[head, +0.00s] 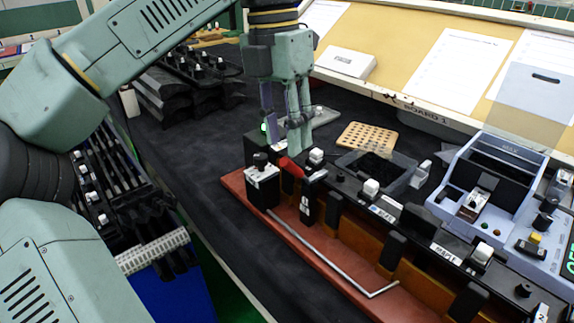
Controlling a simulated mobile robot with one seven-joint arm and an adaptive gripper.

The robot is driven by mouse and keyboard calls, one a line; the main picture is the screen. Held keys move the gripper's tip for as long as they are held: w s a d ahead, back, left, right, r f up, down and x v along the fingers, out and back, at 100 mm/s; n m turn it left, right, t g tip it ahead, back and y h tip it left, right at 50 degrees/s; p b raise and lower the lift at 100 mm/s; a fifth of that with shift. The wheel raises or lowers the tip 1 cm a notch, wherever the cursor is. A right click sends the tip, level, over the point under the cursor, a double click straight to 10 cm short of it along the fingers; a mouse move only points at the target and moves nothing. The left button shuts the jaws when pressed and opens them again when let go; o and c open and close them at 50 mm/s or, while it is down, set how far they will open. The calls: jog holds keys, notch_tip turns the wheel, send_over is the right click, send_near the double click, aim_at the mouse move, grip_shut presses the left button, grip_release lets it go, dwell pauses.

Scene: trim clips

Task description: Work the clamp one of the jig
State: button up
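The jig has a long red-brown base (236,186) running from the middle of the head view to the lower right, with a black rail and several clips along it. A red lever (290,167), which looks like a clamp handle, sits near its far left end. A white and black block with a black knob (262,182) stands beside it. My gripper (284,143) points down just above and behind the red lever. Its fingers overlap in this view, so its opening and any contact are unclear. I see no label telling which clamp is one.
A bent metal rod (330,258) lies along the front of the base. Behind the jig are a dark bin (378,170), a perforated wooden block (366,138) and a blue-grey tester (500,185). Black racks stand at left. Dark mat is clear between racks and jig.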

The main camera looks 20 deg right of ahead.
aim_at(289, 164)
jog(key=f, duration=0.6)
jog(key=shift+s+d+p, duration=0.2)
jog(key=shift+s+p, duration=0.15)
jog(key=shift+p, duration=0.05)
grip_shut()
dwell(0.4)
